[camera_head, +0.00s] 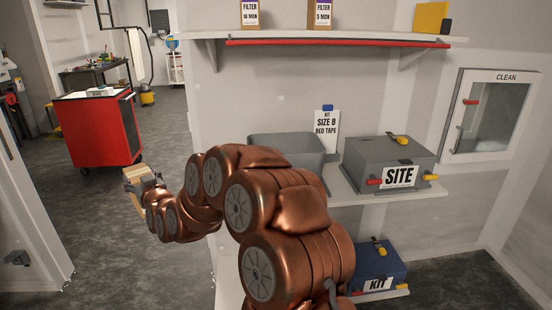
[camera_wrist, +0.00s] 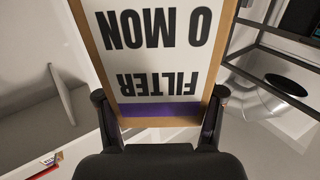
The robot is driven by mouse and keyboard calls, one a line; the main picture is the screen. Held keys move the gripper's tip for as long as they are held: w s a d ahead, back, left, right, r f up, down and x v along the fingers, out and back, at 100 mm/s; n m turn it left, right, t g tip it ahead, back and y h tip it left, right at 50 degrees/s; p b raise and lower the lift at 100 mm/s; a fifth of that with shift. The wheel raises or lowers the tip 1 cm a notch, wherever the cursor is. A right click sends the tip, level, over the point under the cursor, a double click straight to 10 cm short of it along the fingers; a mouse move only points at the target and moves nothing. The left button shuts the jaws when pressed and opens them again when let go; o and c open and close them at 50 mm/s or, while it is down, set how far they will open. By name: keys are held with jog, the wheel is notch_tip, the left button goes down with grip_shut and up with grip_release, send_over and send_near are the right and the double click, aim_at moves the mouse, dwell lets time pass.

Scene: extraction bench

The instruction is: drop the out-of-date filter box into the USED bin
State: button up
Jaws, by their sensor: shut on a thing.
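My gripper (camera_head: 148,183) is held out at the left in the head view, over the floor. It is shut on a brown filter box (camera_head: 135,177). In the wrist view the box (camera_wrist: 155,62) sits between the two fingers (camera_wrist: 160,100), with a white label reading FILTER and 0 MON upside down above a purple band. Two more filter boxes stand on the upper shelf: one with a label that looks like 18 MON (camera_head: 249,13), and one reading 5 MON (camera_head: 323,13). No bin marked USED can be read in either view.
A grey open tub (camera_head: 287,148) stands on the middle shelf, partly behind my arm. Beside it are a grey SITE case (camera_head: 390,161) and a KIT SIZE 8 RED TAPE card (camera_head: 326,130). A blue KIT case (camera_head: 377,266) is below. A red cart (camera_head: 97,130) stands at the back left.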

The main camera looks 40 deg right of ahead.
notch_tip(320, 180, up, 4)
jog(key=p, duration=0.3)
jog(key=shift+a, duration=0.15)
jog(key=shift+f, duration=0.2)
dwell(0.3)
